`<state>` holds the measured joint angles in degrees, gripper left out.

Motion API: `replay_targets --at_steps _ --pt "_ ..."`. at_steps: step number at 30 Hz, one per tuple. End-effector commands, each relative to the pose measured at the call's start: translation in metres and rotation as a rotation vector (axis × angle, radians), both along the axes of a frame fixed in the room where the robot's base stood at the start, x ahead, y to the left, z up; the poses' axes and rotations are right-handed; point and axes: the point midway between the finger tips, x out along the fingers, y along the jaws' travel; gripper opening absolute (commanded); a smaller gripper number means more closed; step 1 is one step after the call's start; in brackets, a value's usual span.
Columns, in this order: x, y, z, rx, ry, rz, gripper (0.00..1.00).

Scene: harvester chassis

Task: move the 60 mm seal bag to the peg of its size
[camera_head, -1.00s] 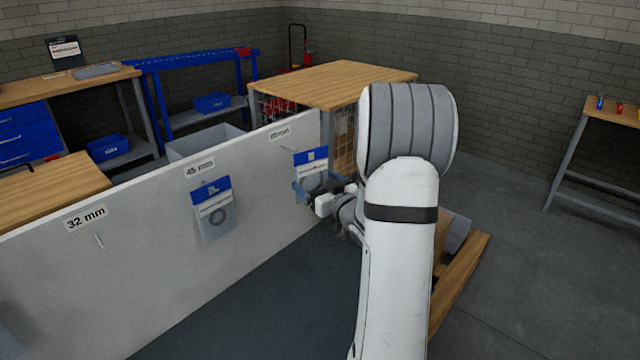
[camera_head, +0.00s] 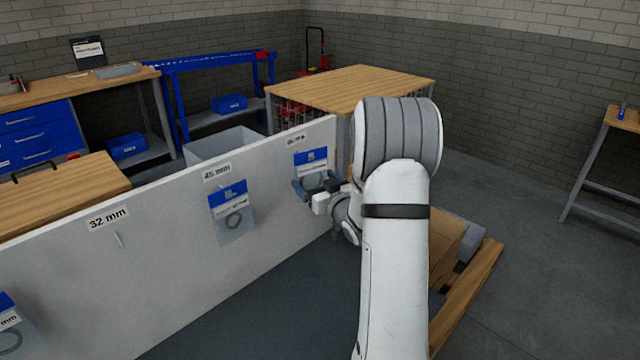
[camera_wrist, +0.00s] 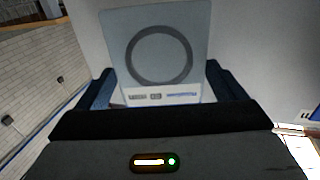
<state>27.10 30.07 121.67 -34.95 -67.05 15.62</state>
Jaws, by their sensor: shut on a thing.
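The seal bag (camera_head: 311,162) is clear with a blue-and-white header and sits in front of the white board (camera_head: 275,225), below its far-right label (camera_head: 296,140), which is too blurred to read surely. My gripper (camera_head: 318,188) is shut on this bag. In the wrist view, the bag (camera_wrist: 158,50) with its dark ring stands between the jaws (camera_wrist: 158,92). The bag's size print is too small to read. The peg under that label is hidden behind the bag, and I cannot tell whether the bag is on it.
Another bag (camera_head: 232,212) hangs below the 45 mm label (camera_head: 217,172). A bare peg (camera_head: 117,240) sticks out below the 32 mm label (camera_head: 107,218). A bag (camera_head: 8,325) shows at the lower left edge. A wooden pallet (camera_head: 470,285) with boxes stands right of my arm.

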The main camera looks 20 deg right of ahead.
Motion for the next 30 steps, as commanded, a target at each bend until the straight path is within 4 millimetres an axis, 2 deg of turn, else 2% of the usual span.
replay_targets --at_steps 11,30 --pt "0.018 0.007 -0.01 0.0 -0.001 0.001 0.68" --pt "0.02 0.008 -0.01 0.0 0.0 0.002 0.68"
